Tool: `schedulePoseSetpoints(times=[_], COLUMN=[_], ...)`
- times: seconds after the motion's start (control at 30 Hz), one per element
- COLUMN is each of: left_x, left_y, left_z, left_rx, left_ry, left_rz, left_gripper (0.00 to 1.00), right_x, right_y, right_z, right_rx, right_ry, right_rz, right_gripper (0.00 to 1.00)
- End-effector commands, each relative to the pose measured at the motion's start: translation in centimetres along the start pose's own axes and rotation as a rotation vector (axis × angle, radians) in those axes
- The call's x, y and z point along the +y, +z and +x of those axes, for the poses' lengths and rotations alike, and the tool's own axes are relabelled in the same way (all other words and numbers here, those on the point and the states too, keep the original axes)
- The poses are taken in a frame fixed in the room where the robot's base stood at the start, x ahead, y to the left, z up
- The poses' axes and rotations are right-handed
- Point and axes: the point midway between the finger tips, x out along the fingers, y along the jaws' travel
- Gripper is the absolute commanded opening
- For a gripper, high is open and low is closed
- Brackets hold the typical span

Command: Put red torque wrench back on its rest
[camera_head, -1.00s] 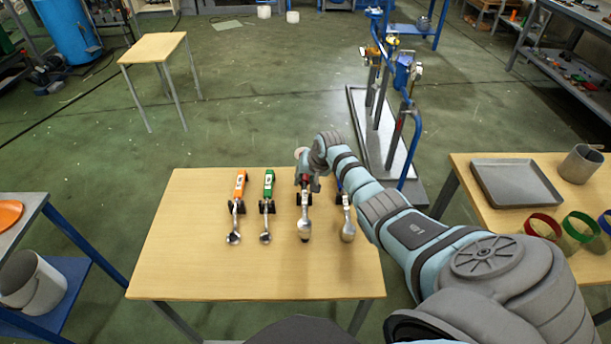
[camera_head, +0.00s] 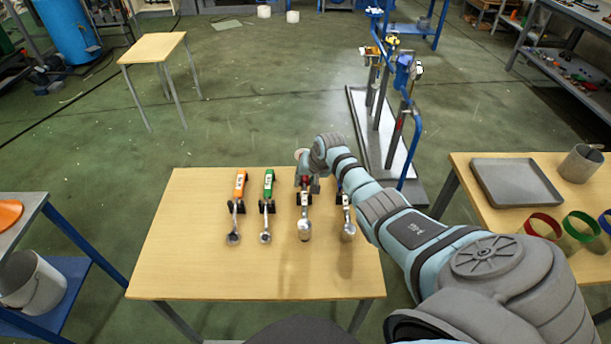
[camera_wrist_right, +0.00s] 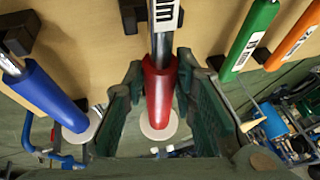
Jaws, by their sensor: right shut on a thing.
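The red torque wrench shows its red handle (camera_wrist_right: 158,88) in the right wrist view, between the two dark fingers of my right gripper (camera_wrist_right: 160,110), which is shut on it. In the head view my right gripper (camera_head: 307,182) is over the far part of the table, and the wrench's metal head (camera_head: 304,231) points toward the near edge. A black rest (camera_wrist_right: 130,14) shows beside the wrench's shaft. I cannot tell whether the wrench touches the rest or is just above it. My left gripper is not in view.
The green wrench (camera_head: 268,184) and orange wrench (camera_head: 240,184) lie on rests to the left. A blue-handled wrench (camera_wrist_right: 52,95) lies close on the other side. The table's (camera_head: 210,275) near part is clear. A blue-framed stand (camera_head: 378,130) is behind the table.

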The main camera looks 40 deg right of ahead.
Motion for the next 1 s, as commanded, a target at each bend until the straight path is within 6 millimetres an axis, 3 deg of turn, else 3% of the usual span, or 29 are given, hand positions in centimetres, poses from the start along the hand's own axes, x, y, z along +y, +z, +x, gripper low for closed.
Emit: schedulePoseSetpoints(times=[0.9, 0.93, 1.0], left_x=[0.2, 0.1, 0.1], left_y=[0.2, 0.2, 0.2], left_z=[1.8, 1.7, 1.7], left_rx=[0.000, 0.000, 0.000], left_ry=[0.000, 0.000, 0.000], left_rz=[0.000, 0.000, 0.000], left_gripper=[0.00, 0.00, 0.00], right_x=[0.6, 0.5, 0.5], right_y=[0.8, 0.7, 0.7], right_z=[2.1, 2.1, 2.0], right_rx=[0.003, 0.003, 0.003], right_ry=[-0.002, -0.002, -0.002], right_rz=[0.000, 0.000, 0.000], right_gripper=[0.00, 0.30, 0.41])
